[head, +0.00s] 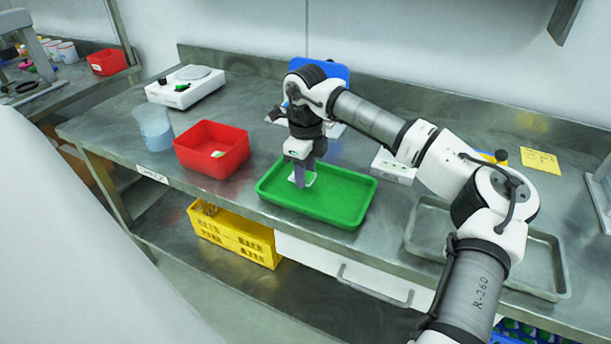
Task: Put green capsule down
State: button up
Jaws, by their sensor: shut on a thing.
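My gripper (300,178) points down over the left part of a green tray (364,208) on the steel bench. Its fingers are shut, low inside the tray's outline. The green capsule in them can hardly be made out against the green tray, and I cannot tell whether it touches the floor. A pale patch shows at the fingertips. A small green thing (182,87) lies on the white scale (172,97) at the back left; I cannot tell what it is.
A red bin (198,132) with a small pale item inside stands left of the tray, and a clear beaker (153,128) further left. A blue bin (325,70) is behind my wrist. An empty metal tray (558,265) lies at right, partly behind my arm. A yellow crate (235,237) sits below.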

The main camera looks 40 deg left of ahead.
jog(key=shift+f, duration=1.15)
jog(key=shift+f, duration=0.25)
jog(key=o, duration=1)
jog(key=shift+r, duration=0.1)
jog(key=shift+r, duration=0.1)
notch_tip(320, 180, up, 12)
jog(key=shift+r+b, duration=0.1)
jog(key=shift+b, duration=0.65)
